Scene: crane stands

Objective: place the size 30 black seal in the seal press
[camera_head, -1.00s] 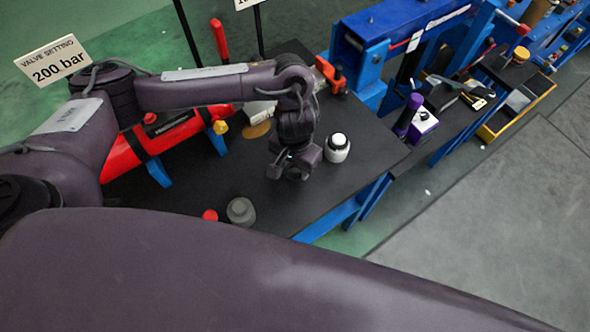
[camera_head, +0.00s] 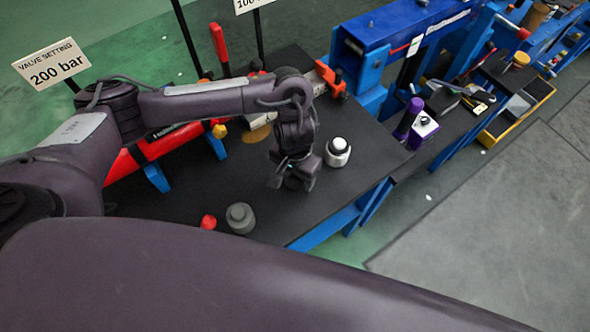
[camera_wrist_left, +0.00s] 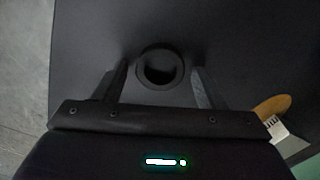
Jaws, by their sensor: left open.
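A black ring (camera_wrist_left: 141,68), which looks like the seal, shows in the left wrist view against the dark table top. Its size marking cannot be read. My left gripper (camera_head: 294,182) is open over the table. In the left wrist view its two fingers (camera_wrist_left: 159,72) stand on either side of the ring, with gaps between. I cannot tell how far above the ring they are. In the head view the ring is hidden by the gripper. I cannot tell for sure which object is the seal press; a purple-handled device (camera_head: 408,117) stands at the right. My right gripper is out of view.
A grey round piece (camera_head: 240,217) and a red piece (camera_head: 208,222) stand near the front edge of the black table (camera_head: 365,150). A red cylinder (camera_head: 165,140) lies behind my arm.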

